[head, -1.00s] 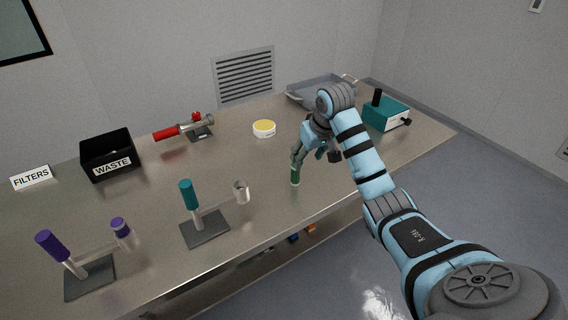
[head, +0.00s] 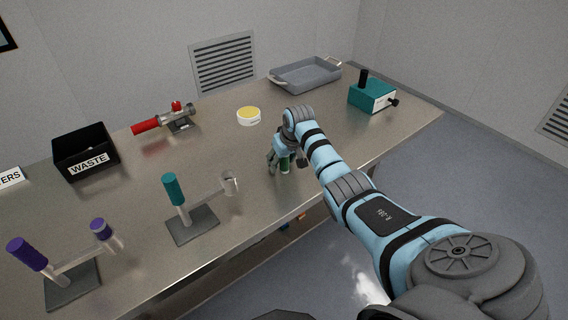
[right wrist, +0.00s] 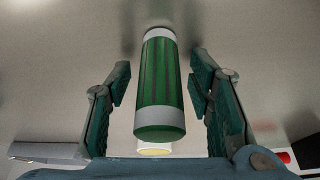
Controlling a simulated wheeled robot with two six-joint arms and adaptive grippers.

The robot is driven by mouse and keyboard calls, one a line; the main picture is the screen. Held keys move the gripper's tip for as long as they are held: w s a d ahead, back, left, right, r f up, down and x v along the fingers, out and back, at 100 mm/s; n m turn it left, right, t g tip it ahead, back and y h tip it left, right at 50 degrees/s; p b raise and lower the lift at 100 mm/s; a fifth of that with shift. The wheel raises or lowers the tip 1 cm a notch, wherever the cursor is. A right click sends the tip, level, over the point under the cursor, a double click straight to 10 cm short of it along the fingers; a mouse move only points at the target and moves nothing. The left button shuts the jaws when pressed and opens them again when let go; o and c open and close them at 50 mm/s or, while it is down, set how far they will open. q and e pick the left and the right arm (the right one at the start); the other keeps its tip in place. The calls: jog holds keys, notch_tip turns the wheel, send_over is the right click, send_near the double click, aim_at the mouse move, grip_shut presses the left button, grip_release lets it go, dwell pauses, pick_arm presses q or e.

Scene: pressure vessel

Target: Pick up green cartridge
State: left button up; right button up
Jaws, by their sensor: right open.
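The green cartridge (head: 285,164) stands on the metal table near its front edge, partly hidden by my right gripper in the head view. In the right wrist view the green cartridge (right wrist: 160,82) is dark green with pale grey bands and lies between the two fingers. My right gripper (head: 279,163) is open around it; in the right wrist view the gripper (right wrist: 161,85) shows a gap between each finger and the cartridge. My left gripper is in no view.
A black waste bin (head: 86,155), a red-handled fitting (head: 170,122) and a yellow-topped round container (head: 249,116) stand behind on the table. Two stands, one with a teal handle (head: 176,189) and one with purple parts (head: 28,254), are left. A grey tray (head: 306,75) and teal box (head: 371,96) are farther back.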

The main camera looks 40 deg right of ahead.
jog(key=shift+s+r, duration=0.1)
jog(key=shift+r, duration=0.05)
jog(key=shift+c, duration=0.3)
grip_shut()
jog(key=shift+r, duration=0.1)
